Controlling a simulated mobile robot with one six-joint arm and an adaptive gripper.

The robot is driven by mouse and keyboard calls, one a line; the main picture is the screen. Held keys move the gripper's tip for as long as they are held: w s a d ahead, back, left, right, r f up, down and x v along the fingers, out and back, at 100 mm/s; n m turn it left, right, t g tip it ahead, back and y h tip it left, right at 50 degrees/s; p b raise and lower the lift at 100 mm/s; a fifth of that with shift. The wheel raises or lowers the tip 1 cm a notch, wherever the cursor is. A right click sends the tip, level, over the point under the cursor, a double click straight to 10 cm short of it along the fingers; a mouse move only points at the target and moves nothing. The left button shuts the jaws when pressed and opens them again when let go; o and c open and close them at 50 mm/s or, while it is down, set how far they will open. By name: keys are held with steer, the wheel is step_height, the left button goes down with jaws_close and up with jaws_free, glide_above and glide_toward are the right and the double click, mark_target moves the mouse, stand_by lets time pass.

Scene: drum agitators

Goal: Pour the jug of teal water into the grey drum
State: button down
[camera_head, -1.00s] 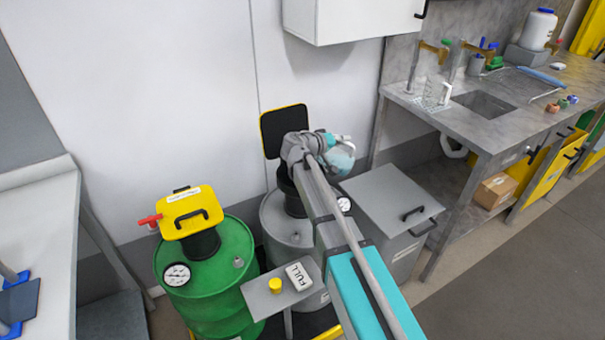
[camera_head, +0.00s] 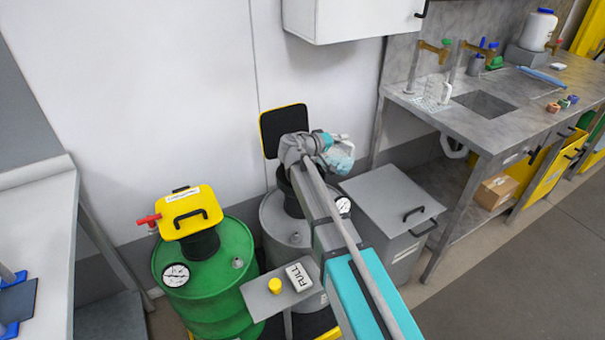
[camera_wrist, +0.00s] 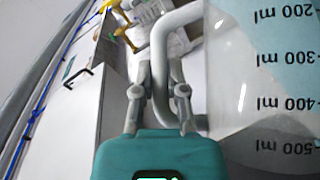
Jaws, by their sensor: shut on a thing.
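The jug of teal water (camera_head: 341,153) is in the air above the right side of the grey drum (camera_head: 275,215), partly hidden by my arm. My gripper (camera_wrist: 163,55) is shut on the jug's handle. In the head view my gripper (camera_head: 330,143) is small beside the jug. The grey drum's black-and-yellow lid (camera_head: 284,131) stands raised behind its black neck (camera_head: 287,187). My arm covers much of the drum. I cannot tell whether liquid is flowing.
A green drum (camera_head: 210,275) with a shut yellow lid (camera_head: 191,210) stands left. A grey bin (camera_head: 390,200) stands right; a wall cabinet (camera_head: 350,18) hangs above.

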steer(key=shift+a+f+n+h+b, duration=0.1)
steer(key=shift+a+n+h+b, duration=0.3)
steer(key=shift+a+h+b, duration=0.4)
stand_by(0.9)
steer(key=shift+w+a+f+n+t+h+b, duration=0.15)
steer(key=shift+a+n+t+b, duration=0.15)
steer(key=shift+a+b, duration=0.45)
steer(key=shift+w+a+f+n+t+h+b, duration=0.15)
steer(key=shift+a+n+t+b, duration=0.15)
steer(key=shift+a+b, duration=0.35)
steer(key=shift+a+f+n+h+b, duration=0.1)
steer(key=shift+a+n+h+b, duration=0.25)
steer(key=shift+a+b, duration=0.35)
steer(key=shift+d+r+p, duration=0.4)
steer(key=shift+r+p, duration=0.05)
steer(key=shift+p, duration=0.15)
steer(key=d+p, duration=0.1)
steer(key=d+m+y+p, duration=0.1)
steer(key=d+m+p, duration=0.1)
steer(key=shift+s+d+r+g+y, duration=0.35)
steer(key=shift+d+g, duration=0.05)
steer(key=shift+d+p, duration=0.35)
steer(key=shift+p, duration=0.2)
steer(key=shift+w+f+m+y, duration=0.1)
steer(key=shift+f+m+y, duration=0.15)
steer(key=shift+f+y, duration=0.1)
steer(key=shift+d+r+g, duration=0.1)
steer(key=shift+d+g, duration=0.1)
steer(key=shift+g, duration=0.1)
